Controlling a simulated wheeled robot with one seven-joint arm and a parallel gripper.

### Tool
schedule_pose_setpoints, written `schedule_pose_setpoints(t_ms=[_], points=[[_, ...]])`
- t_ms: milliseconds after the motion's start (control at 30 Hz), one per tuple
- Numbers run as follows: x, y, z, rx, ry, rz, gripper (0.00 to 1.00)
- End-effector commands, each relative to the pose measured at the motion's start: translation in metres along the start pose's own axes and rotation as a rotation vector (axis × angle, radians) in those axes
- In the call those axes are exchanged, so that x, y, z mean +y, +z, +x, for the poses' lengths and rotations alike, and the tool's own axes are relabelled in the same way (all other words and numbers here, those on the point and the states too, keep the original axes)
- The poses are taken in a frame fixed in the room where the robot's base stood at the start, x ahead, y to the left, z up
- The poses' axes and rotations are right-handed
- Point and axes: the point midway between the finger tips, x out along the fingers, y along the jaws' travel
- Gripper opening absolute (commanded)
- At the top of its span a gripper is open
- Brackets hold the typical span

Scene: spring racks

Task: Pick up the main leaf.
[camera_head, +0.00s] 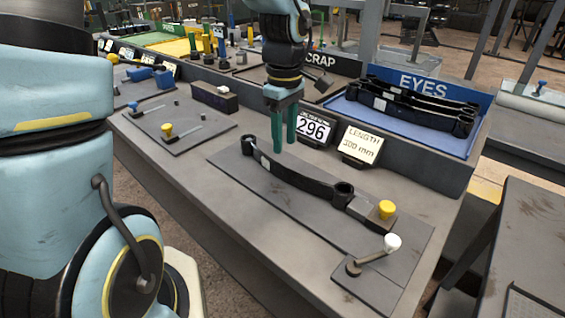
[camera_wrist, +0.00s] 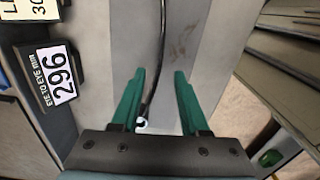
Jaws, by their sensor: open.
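The main leaf, a long black, slightly bowed bar (camera_head: 295,179) with a round eye at each end, lies on a grey plate (camera_head: 386,232) on the bench. A pale label is on it near its far-left eye. In the wrist view the leaf is a thin dark curve (camera_wrist: 162,45) running between the open fingers (camera_wrist: 160,73), with clearance on both sides. I cannot tell the exact height above it.
A 296 display (camera_head: 313,129) and a LENGTH 300 mm sign (camera_head: 360,145) stand behind the leaf. The blue EYES tray (camera_head: 428,140) holds several black leaves at the back right.

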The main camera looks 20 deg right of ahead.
Motion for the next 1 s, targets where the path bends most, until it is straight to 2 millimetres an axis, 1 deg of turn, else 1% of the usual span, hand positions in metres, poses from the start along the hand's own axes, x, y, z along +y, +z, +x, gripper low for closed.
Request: schedule_pose_setpoints(t_ms=[33, 100, 367, 600, 700, 800, 967, 1000], points=[[-0.001, 0.000, 0.008, -0.001, -0.004, 0.000, 0.45], [-0.001, 0.000, 0.017, -0.001, -0.004, 0.000, 0.45], [-0.001, -0.002, 0.035, -0.001, -0.003, 0.000, 0.45], [-0.001, -0.005, 0.068, -0.001, -0.004, 0.002, 0.45], [-0.001, -0.005, 0.077, 0.000, -0.002, 0.001, 0.45], [-0.001, -0.005, 0.080, 0.000, 0.000, 0.000, 0.45], [-0.001, -0.005, 0.080, 0.001, 0.001, 0.000, 0.45], [-0.001, -0.005, 0.080, 0.001, 0.001, 0.000, 0.42]])
